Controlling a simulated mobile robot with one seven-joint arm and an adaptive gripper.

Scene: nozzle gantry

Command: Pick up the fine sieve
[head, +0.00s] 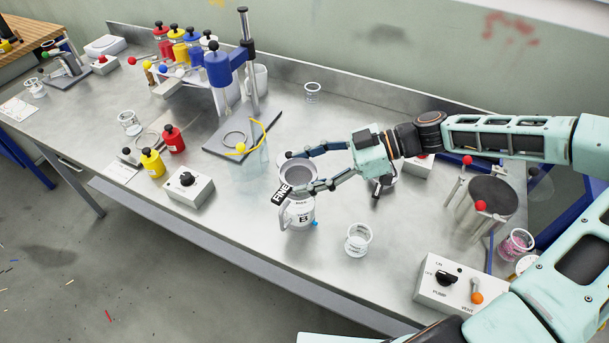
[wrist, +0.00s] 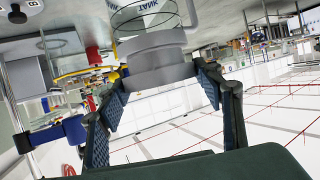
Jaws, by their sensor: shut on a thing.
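The fine sieve (head: 298,181) is a round grey cup with a black FINE tag on its front, near the middle of the bench in the head view. My gripper (head: 288,174) reaches in from the right with one finger on each side of it, shut on it. In the wrist view the sieve is a grey cylinder (wrist: 152,60) between the two fingers (wrist: 158,80). I cannot tell whether sieve and jug touch.
A stand with a blue clamp (head: 218,67) and yellow tube is behind left. A clear beaker (head: 358,240) is in front right. A pump box (head: 452,282) and a round black-topped stand (head: 492,196) are at right. Red and yellow bottles (head: 152,163) and a knob box (head: 188,188) are at left.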

